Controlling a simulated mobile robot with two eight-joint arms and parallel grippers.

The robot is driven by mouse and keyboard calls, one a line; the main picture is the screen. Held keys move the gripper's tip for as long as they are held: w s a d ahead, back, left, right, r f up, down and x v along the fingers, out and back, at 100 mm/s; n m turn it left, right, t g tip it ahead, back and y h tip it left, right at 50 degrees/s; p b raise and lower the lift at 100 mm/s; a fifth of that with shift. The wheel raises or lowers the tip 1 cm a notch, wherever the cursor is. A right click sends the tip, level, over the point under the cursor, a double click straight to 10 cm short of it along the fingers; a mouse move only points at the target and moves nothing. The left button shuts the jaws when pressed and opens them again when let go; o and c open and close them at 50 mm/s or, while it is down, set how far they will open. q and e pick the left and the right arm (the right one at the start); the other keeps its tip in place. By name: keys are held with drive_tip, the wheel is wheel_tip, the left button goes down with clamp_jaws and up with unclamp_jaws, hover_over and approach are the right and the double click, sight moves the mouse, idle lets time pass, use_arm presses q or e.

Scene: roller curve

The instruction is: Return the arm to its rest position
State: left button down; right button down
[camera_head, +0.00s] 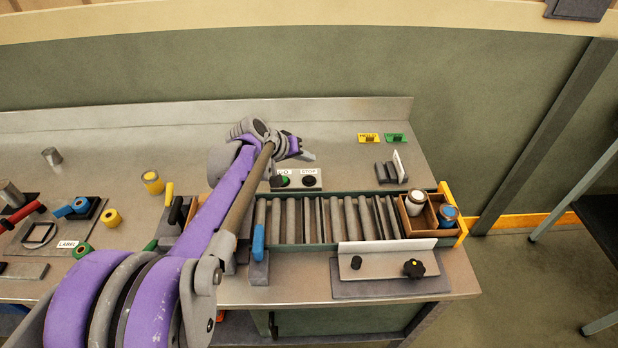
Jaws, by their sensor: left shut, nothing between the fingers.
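My left arm comes in from the lower left and reaches across the bench, over the left end of the roller conveyor (320,221). Its purple and grey links hide part of that end. My left gripper (308,156) is shut and empty. It is above the bench behind the rollers, close to the panel with a green button and a black button (310,180). My right gripper is not in view.
A wooden crate (427,222) with a white jar (415,203) and a blue-topped jar (448,215) stands at the rollers' right end. A blue-handled lever (258,243) stands at the front. Jars and tools lie on the left of the bench.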

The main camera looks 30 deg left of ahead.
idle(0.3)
